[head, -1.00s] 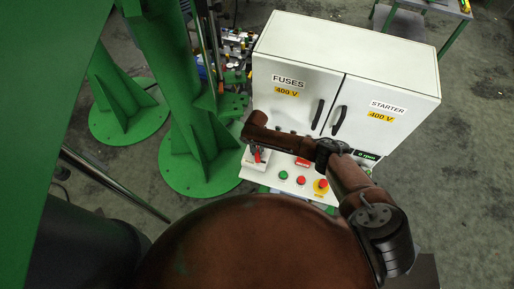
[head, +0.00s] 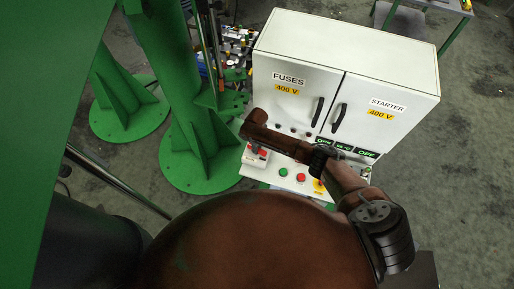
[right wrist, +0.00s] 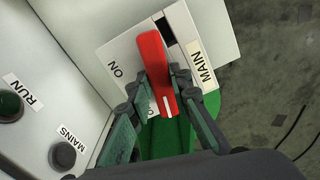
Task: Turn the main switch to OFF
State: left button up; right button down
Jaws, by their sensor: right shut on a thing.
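The main switch has a red handle (right wrist: 155,72) with a white line at its near end, on a white plate (right wrist: 185,35) marked MAIN and ON. A second label beside the handle is mostly hidden by a finger. In the right wrist view the white line lies toward that half-hidden label. My right gripper (right wrist: 160,98) is shut on the red handle, one finger on each side. In the head view the right gripper (head: 257,151) reaches down to the switch at the panel's left end. My left gripper is not in view.
The white cabinet (head: 345,65) carries FUSES and STARTER doors. Its sloped panel has a green button (head: 283,172), a red button (head: 301,177) and a yellow-based knob (head: 319,186), partly covered by my arm. A green column (head: 185,100) stands close on the left.

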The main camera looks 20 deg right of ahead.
jog(key=shift+d+n, duration=0.15)
jog(key=shift+n, duration=1.05)
jog(key=c, duration=1.8)
grip_release()
jog(key=shift+o, duration=0.2)
jog(key=shift+r, duration=0.15)
notch_tip(320, 180, up, 12)
